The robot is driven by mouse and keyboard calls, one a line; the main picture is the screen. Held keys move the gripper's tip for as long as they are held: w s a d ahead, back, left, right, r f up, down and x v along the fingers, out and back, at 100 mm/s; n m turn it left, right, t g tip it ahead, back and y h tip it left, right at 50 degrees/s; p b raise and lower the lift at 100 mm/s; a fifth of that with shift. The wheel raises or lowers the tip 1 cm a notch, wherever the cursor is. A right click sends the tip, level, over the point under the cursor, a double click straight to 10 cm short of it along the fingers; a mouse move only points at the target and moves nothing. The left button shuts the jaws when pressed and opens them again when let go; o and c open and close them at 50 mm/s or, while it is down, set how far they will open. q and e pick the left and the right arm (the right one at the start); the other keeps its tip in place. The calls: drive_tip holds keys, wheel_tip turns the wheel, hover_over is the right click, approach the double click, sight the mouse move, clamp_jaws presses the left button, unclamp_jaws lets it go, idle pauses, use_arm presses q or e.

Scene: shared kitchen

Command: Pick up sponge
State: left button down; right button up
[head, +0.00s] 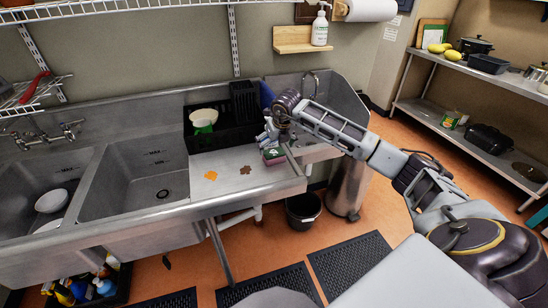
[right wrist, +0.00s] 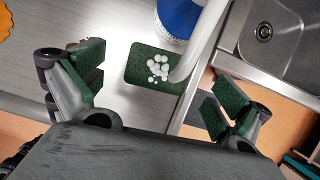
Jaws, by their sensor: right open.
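The sponge (head: 274,161) lies near the right end of the steel drainboard, with a green top and a pinkish side. In the right wrist view the green sponge (right wrist: 140,66) has white round marks on it, and a pale curved tube covers part of its right side. My right gripper (head: 272,138) is just above the sponge and hides part of it in the head view. In the right wrist view my right gripper (right wrist: 150,92) is open and empty, its green-padded fingers wide apart with the sponge ahead between them. My left gripper is not in view.
An orange patch (head: 211,175) and a brown patch (head: 246,170) lie on the drainboard (head: 225,190). A black crate (head: 208,138) with a green-and-white item stands behind. A blue object (right wrist: 182,18) stands beyond the sponge. A small sink basin (right wrist: 285,50) is to the right.

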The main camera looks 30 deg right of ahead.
sight(274, 153)
drive_tip(key=shift+f, duration=0.7)
drive_tip(key=x, duration=0.2)
drive_tip(key=shift+f+p, duration=0.4)
drive_tip(key=shift+w+d+f, duration=0.1)
drive_tip(key=shift+w+f, duration=0.15)
drive_tip(key=shift+f, duration=0.2)
drive_tip(key=c, duration=0.7)
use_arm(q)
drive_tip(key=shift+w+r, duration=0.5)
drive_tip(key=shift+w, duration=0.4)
use_arm(e)
drive_tip(key=shift+c, duration=0.2)
